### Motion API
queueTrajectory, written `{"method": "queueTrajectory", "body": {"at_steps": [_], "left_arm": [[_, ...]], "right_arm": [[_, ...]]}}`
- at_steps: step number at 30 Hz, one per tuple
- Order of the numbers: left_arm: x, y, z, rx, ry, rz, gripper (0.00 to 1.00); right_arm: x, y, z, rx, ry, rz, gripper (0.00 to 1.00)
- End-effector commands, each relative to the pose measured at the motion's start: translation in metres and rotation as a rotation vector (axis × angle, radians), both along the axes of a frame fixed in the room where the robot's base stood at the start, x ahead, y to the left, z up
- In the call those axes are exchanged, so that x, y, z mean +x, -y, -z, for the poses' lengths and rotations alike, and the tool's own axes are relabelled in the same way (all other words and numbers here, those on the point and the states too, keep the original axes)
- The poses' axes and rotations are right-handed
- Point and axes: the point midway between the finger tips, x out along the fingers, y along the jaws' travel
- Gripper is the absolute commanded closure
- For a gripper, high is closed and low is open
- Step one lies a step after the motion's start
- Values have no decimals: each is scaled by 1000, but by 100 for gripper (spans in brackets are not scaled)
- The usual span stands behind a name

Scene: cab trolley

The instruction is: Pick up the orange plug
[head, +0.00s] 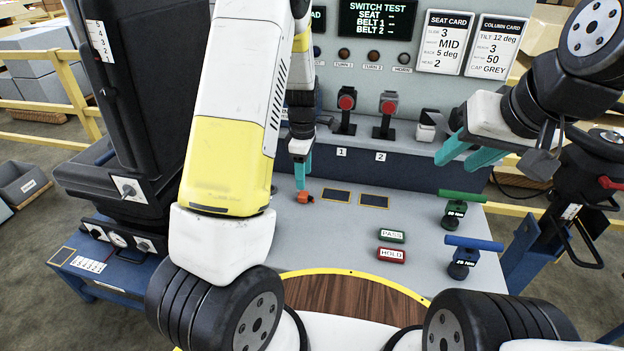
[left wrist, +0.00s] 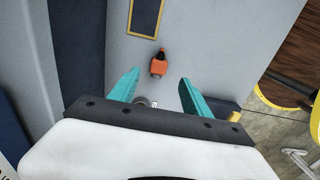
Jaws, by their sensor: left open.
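The orange plug (head: 304,196) is small and lies on the grey worktop, left of two dark yellow-edged rectangles. My left gripper (head: 300,174) is just above and behind it in the head view, pointing down. In the left wrist view the plug (left wrist: 158,68), orange with a dark end, lies beyond the fingertips and roughly midway between them. The teal fingers of my left gripper (left wrist: 160,80) are spread with nothing between them. My right gripper (head: 461,158) is at the right, above the worktop's back area, its teal fingers apart and empty.
Two red-topped buckle stands (head: 346,103) (head: 388,106) stand behind the worktop. PASS (head: 391,236) and HOLD (head: 391,255) blocks lie in front. Green (head: 460,197) and blue (head: 472,243) T-handled tools stand at right. A tall black seat (head: 125,90) is at left.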

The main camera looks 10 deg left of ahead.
Motion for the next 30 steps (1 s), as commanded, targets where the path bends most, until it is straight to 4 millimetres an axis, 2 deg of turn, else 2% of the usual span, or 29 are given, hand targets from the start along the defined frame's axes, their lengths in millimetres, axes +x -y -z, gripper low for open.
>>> {"method": "queueTrajectory", "body": {"at_steps": [15,24,26,30], "left_arm": [[3,-6,67,0,-1,1,44],[4,-6,71,-1,2,2,44],[4,-6,71,-1,1,2,53],[4,-6,71,-1,2,2,81]], "right_arm": [[0,0,0,0,0,0,64],[0,0,0,0,0,0,64],[0,0,0,0,0,0,64],[0,0,0,0,0,0,64]]}}
